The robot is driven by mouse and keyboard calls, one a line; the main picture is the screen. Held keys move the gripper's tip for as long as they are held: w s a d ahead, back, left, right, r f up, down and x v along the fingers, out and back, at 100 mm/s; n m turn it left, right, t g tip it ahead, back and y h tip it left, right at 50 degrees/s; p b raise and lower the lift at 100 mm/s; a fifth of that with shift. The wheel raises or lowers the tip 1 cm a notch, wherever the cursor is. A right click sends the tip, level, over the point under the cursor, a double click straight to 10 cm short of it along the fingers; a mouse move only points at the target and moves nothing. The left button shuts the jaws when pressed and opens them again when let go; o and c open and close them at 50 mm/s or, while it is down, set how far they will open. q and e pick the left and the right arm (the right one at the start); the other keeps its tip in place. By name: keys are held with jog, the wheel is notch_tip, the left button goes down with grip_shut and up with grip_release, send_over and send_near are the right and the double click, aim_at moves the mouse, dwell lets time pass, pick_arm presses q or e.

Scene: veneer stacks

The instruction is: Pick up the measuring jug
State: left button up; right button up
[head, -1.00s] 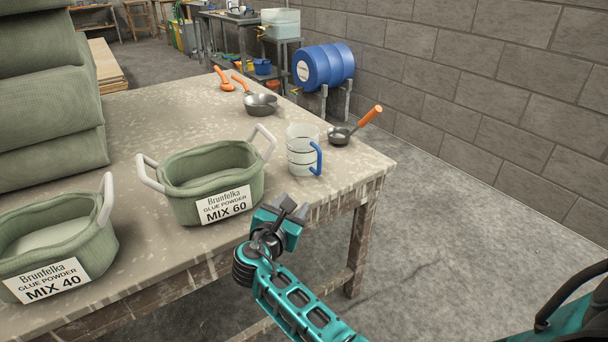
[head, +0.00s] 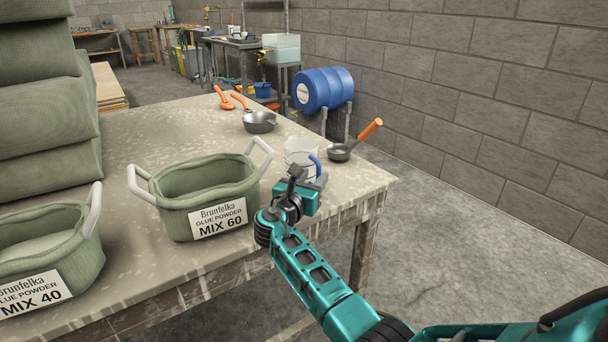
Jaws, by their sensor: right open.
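The measuring jug (head: 300,151) is clear with a blue handle (head: 315,166). It stands upright on the table near the right front edge. My right gripper (head: 297,178) is open, in front of the jug, and hides its lower part. I cannot tell whether the fingers touch the jug. My left gripper is not in view.
The MIX 60 glue powder tub (head: 207,195) stands left of the jug, and the MIX 40 tub (head: 40,250) is further left. An orange-handled ladle (head: 340,152) lies just right of the jug. A metal pan (head: 259,122) is behind it. Green sacks (head: 45,110) are stacked at left.

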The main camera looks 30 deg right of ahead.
jog(key=shift+x, duration=1.1)
grip_shut()
